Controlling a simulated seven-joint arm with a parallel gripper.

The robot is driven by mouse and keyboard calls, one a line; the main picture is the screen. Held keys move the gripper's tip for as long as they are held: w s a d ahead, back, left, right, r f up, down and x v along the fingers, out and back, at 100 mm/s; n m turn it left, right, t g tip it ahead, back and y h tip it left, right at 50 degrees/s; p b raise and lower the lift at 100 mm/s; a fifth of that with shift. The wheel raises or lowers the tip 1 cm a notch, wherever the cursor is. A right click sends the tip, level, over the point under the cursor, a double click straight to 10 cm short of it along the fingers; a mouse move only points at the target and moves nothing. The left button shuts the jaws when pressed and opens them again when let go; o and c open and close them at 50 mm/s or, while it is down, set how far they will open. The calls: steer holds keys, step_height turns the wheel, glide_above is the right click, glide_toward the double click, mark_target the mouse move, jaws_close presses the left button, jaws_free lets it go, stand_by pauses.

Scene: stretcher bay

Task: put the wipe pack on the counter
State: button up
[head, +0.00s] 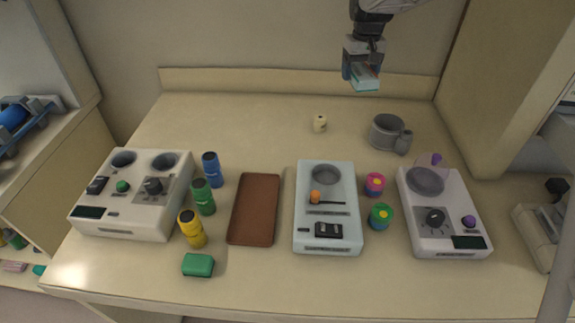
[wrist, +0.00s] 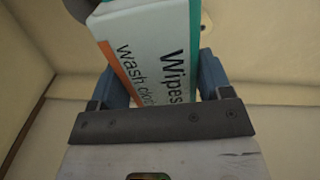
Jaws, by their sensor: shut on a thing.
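My gripper (head: 361,73) is high at the back of the counter (head: 270,117), in front of the back wall. It is shut on the wipe pack (head: 366,84), a white and teal pack. In the wrist view the wipe pack (wrist: 150,50) sits between the two blue fingers of my gripper (wrist: 160,75), with "Wipes" and "wash cloth" lettering and an orange stripe. The pack is held above the counter, apart from it.
Several devices, coloured containers and a brown tray (head: 254,209) fill the front. The back left of the counter is clear.

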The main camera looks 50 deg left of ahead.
steer(key=s+a+f+m, duration=0.1)
steer(key=s+a+f, duration=0.4)
steer(key=a, duration=0.5)
steer(key=s+a+f+m, duration=0.1)
steer(key=s+a+f, duration=0.4)
steer(key=s+a, duration=0.5)
steer(key=shift+a+f+m, duration=0.35)
steer(key=shift+m, duration=0.05)
glide_above(272, 127)
steer(key=shift+s+f, duration=0.1)
steer(key=shift+f, duration=2.4)
steer(key=shift+f, duration=0.1)
steer(key=shift+f, duration=2.4)
steer(key=shift+f, duration=0.1)
